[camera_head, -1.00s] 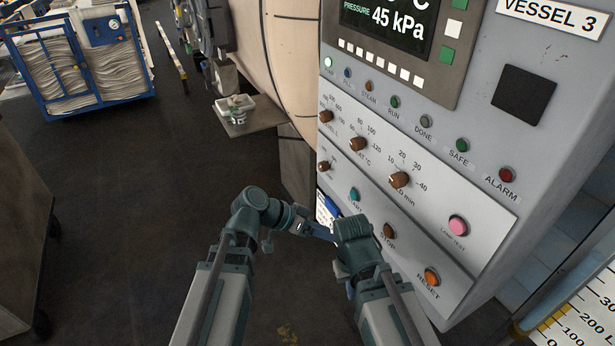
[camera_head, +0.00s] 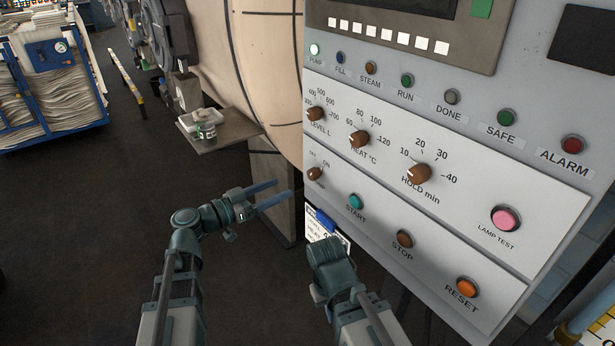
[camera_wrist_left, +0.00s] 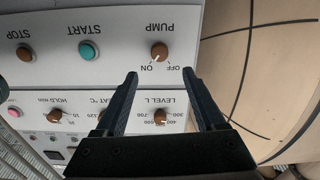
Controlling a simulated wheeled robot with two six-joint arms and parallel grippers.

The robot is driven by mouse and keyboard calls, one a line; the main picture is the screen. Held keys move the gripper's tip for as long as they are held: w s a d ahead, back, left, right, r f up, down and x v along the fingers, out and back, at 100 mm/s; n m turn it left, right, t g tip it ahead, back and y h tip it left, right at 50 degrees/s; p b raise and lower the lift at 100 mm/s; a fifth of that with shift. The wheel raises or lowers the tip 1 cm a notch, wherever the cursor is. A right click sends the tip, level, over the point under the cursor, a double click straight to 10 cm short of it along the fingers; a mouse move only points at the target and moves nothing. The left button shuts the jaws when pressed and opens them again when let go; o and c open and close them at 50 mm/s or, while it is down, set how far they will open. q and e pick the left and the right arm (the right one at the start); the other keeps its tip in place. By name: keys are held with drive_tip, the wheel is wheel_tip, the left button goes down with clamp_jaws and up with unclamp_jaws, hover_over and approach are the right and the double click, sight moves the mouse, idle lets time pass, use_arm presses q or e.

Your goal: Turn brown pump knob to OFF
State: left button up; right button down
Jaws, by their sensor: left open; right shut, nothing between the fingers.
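The brown pump knob (camera_head: 314,173) is at the lower left of the panel in the head view. In the upside-down left wrist view the pump knob (camera_wrist_left: 159,51) shows its white mark toward ON. My left gripper (camera_head: 283,191) is open and empty, left of and slightly below the knob in the head view. In the left wrist view its fingertips (camera_wrist_left: 160,76) point at the panel, one on each side of the knob's column, and do not touch it. My right gripper (camera_head: 325,221) is shut and low in front of the panel; its fingers are partly hidden by its wrist.
Level (camera_head: 317,114), heat (camera_head: 359,139) and hold (camera_head: 418,174) knobs sit above the pump row. Start (camera_head: 355,201), stop (camera_head: 404,239) and reset (camera_head: 461,288) buttons run to its right. A small shelf (camera_head: 222,133) juts out at the left. The pump lamp (camera_head: 315,50) is lit.

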sight(310, 175)
use_arm(q)
drive_tip(key=x, duration=1)
drive_tip(key=shift+w+d, duration=0.15)
drive_tip(key=shift+d, duration=0.05)
clamp_jaws()
